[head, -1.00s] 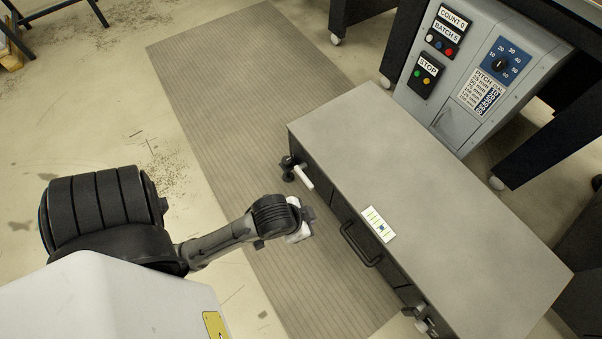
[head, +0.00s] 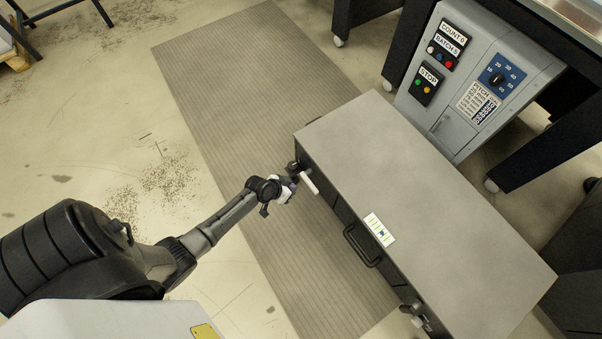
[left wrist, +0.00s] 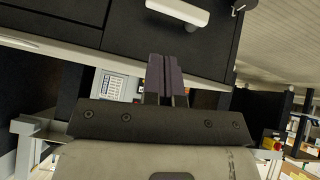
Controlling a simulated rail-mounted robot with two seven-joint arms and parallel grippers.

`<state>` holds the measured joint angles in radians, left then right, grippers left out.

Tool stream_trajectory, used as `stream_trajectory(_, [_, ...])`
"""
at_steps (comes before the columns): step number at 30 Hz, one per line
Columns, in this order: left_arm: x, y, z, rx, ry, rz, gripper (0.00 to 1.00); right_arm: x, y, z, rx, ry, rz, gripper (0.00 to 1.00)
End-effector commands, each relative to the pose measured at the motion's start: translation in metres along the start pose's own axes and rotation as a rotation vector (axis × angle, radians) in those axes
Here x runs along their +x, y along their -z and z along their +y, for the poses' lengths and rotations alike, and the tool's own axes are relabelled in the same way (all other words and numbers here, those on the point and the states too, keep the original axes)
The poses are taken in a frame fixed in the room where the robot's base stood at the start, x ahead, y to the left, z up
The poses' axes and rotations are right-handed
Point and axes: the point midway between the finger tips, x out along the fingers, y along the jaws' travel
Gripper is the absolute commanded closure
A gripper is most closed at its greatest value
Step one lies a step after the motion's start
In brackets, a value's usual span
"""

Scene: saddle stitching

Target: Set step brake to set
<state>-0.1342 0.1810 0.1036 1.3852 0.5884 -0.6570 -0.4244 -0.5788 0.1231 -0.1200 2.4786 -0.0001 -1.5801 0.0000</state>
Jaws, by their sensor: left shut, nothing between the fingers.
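The step (head: 430,200) is a long grey-topped box with a dark front. A white-handled lever (head: 310,185) sticks out of its front near the left end; which fitting is the step brake is not labelled. The white handle (left wrist: 178,10) also shows at the top of the left wrist view. My left gripper (head: 291,183) is shut and empty, just beside the handle in the head view. In the left wrist view its dark fingertips (left wrist: 165,68) are together, below the handle with a visible gap. My right gripper is not in view.
A black pull handle (head: 361,246) and another small fitting (head: 419,317) are on the step's front. A label card (head: 379,230) lies on its top. A grey control box (head: 470,85) stands behind. A ribbed mat (head: 230,90) covers clear floor.

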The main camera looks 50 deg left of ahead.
Motion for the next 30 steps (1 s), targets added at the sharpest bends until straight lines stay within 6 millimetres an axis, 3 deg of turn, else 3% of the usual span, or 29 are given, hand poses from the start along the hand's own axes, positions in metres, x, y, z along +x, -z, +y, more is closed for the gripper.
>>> stream_trajectory(6, [-0.001, 0.018, -0.006, 0.098, 0.045, 0.104, 1.00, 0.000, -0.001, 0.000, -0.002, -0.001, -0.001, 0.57])
stream_trajectory(21, [0.000, 0.018, -0.006, 0.127, 0.046, 0.102, 1.00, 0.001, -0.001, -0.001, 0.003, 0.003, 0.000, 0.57])
stream_trajectory(26, [0.015, 0.018, -0.007, 0.126, 0.046, 0.104, 1.00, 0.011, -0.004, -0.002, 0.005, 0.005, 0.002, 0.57])
stream_trajectory(30, [0.040, 0.019, -0.008, 0.124, 0.046, 0.103, 1.00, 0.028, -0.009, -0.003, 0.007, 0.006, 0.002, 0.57])
